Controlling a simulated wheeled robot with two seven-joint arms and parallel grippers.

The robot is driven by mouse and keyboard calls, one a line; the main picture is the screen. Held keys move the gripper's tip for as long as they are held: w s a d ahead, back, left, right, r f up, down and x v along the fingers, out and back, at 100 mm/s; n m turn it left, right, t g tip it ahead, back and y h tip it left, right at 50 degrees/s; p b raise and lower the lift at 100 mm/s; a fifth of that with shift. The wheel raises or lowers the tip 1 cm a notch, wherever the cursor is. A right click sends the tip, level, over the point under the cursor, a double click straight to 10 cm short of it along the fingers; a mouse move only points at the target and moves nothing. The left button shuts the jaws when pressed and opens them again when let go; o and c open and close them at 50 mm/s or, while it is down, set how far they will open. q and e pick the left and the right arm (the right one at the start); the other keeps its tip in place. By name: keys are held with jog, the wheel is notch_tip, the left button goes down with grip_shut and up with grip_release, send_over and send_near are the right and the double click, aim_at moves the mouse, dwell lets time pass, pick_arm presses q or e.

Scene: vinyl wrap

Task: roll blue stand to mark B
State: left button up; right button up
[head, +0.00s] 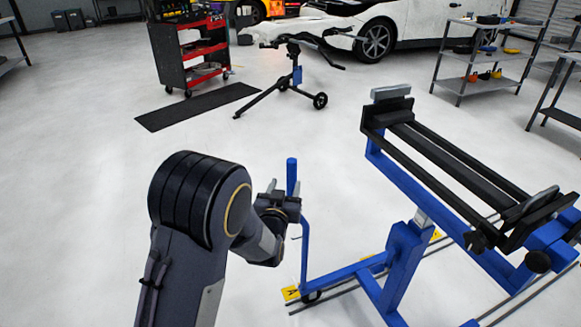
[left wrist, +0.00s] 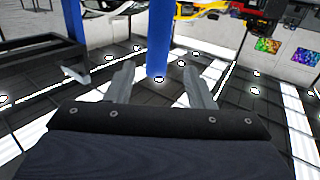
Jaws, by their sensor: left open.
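The blue stand (head: 403,250) is at the right of the head view, with black rails on top and its blue base on the floor. Its upright blue handle post (head: 291,175) rises at the near left end of the base. My left gripper (head: 284,188) is at this post, open. In the left wrist view the post (left wrist: 160,40) stands between the two spread fingers (left wrist: 160,72), with a gap visible on each side. A yellow floor mark (head: 290,293) lies by the foot of the post; its letter is hard to read. My right gripper is out of view.
Another yellow mark (head: 436,235) shows behind the stand, its letter unreadable. Dark rail lines run along the floor under the stand. A black tripod stand (head: 293,75), a red tool cart (head: 190,55) and a black mat (head: 197,107) are farther back. The floor at left is clear.

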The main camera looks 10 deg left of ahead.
aim_at(291, 173)
pick_arm(q)
jog(key=shift+w+d, duration=0.15)
jog(key=shift+w, duration=0.6)
jog(key=w, duration=0.6)
jog(key=shift+w, duration=0.3)
grip_shut()
